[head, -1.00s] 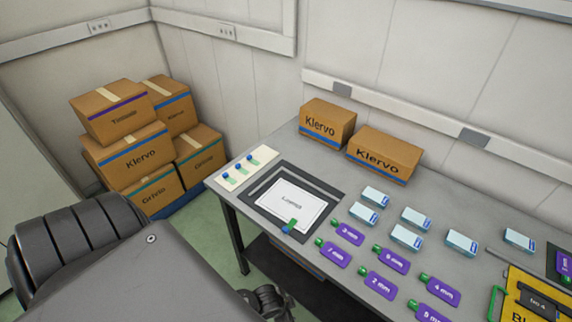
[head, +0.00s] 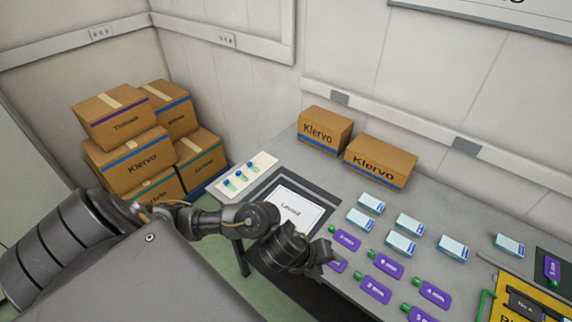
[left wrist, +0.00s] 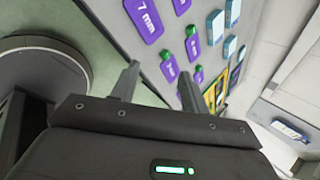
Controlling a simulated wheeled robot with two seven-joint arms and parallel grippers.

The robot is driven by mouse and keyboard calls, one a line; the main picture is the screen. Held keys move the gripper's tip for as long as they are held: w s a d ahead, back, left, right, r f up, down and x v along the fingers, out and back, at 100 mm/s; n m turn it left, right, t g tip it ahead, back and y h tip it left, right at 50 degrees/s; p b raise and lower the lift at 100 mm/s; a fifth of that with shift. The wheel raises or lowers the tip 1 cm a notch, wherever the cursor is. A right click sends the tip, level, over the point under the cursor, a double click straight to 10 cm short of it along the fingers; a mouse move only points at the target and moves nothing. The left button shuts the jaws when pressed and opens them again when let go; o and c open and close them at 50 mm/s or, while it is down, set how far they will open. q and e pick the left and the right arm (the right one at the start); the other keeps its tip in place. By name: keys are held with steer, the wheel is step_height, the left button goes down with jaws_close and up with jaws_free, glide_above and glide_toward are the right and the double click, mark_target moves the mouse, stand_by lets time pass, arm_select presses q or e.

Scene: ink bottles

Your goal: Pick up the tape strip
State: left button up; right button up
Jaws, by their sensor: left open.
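Three small green strips with blue ends, which look like tape strips, lie on a white card (head: 247,172) at the table's left end. A similar green and blue piece lay earlier at the front edge of the dark mat (head: 320,190); my left arm now covers that spot in the head view, and I cannot see it in the left wrist view. My left gripper (head: 322,258) is open and empty at the table's front edge, beside a purple tag-shaped bottle. Its two fingers also show apart in the left wrist view (left wrist: 157,88). My right gripper is not in view.
Several purple bottles with green caps (head: 388,264) lie right of the gripper. Several white and blue boxes (head: 400,244) sit behind them. Two Klervo cartons (head: 380,165) stand at the back. A yellow case (head: 510,300) is at the right. More cartons (head: 135,152) are stacked left.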

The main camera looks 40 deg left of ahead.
arm_select(q)
steer(key=a+r+m+g+y, duration=0.2)
steer(key=a+m+y, duration=0.2)
steer(key=a+m, duration=0.9)
steer(key=a+f+n+b, duration=0.1)
steer(key=w+a+f+n+b, duration=0.1)
steer(key=f, duration=0.1)
steer(key=a+f+n+b, duration=0.1)
steer(key=a+f+n, duration=0.1)
steer(key=shift+w+f, duration=0.1)
steer(key=shift+w, duration=0.1)
steer(key=shift+w+a+f, duration=0.1)
steer(key=shift+w+f, duration=0.15)
steer(key=x, duration=0.1)
steer(key=b+x, duration=0.1)
steer(key=x, duration=0.2)
steer(key=shift+s+f, duration=0.25)
steer(key=shift+s, duration=0.05)
steer(key=shift+w+f+b, duration=0.2)
steer(key=shift+f+b, duration=0.1)
steer(key=shift+f, duration=0.15)
steer(key=c, duration=0.8)
